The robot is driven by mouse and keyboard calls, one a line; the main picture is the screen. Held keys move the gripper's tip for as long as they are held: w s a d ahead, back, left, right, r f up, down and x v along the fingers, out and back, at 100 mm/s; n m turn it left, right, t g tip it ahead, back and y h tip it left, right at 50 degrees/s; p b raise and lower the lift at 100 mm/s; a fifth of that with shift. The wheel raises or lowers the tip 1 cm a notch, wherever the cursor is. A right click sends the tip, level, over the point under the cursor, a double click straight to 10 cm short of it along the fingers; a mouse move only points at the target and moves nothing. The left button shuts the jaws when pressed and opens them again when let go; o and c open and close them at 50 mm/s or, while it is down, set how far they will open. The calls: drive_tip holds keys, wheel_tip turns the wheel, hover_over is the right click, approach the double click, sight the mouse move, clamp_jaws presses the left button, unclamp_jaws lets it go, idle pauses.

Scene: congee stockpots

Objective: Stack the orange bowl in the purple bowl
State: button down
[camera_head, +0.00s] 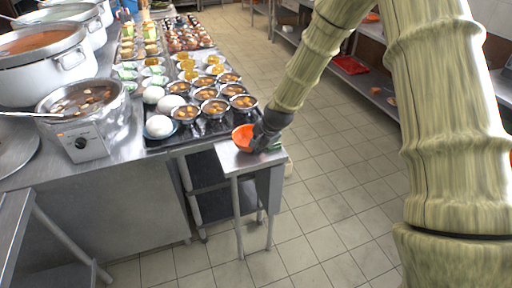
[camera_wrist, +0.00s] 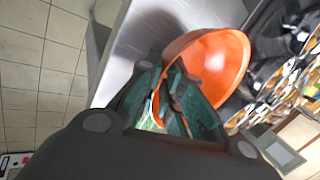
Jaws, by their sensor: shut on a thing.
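The orange bowl (camera_head: 241,135) is at the small steel side table in the head view. My gripper (camera_head: 258,139) is at the bowl's right side there. In the wrist view the bowl (camera_wrist: 217,62) lies just beyond the fingers, its open side toward the right. My gripper (camera_wrist: 174,88) is shut on the bowl's near wall, with its teal fingers at the rim. I cannot tell whether the bowl touches the table top. I cannot make out a purple bowl in either view.
The small steel table (camera_head: 228,159) adjoins a long counter with a black tray (camera_head: 160,142) of filled small bowls and white round items. Large stockpots (camera_head: 68,66) and a square cooker (camera_head: 88,145) stand to the left. A red tray (camera_head: 350,65) lies on the right shelf. Tiled floor is open between.

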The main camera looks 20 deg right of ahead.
wheel_tip(320, 180, up, 2)
drive_tip(key=shift+r+b, duration=0.2)
drive_tip(key=shift+b, duration=0.1)
drive_tip(key=shift+s+d+r, duration=0.15)
drive_tip(key=shift+d+r, duration=0.1)
drive_tip(key=s+d+b, duration=0.1)
drive_tip(key=s+d, duration=0.3)
drive_tip(key=d, duration=0.2)
drive_tip(key=s+d+r+b, duration=0.1)
drive_tip(key=s+d, duration=0.3)
drive_tip(key=d, duration=0.3)
drive_tip(key=shift+r+b, duration=0.2)
drive_tip(key=shift+b, duration=0.15)
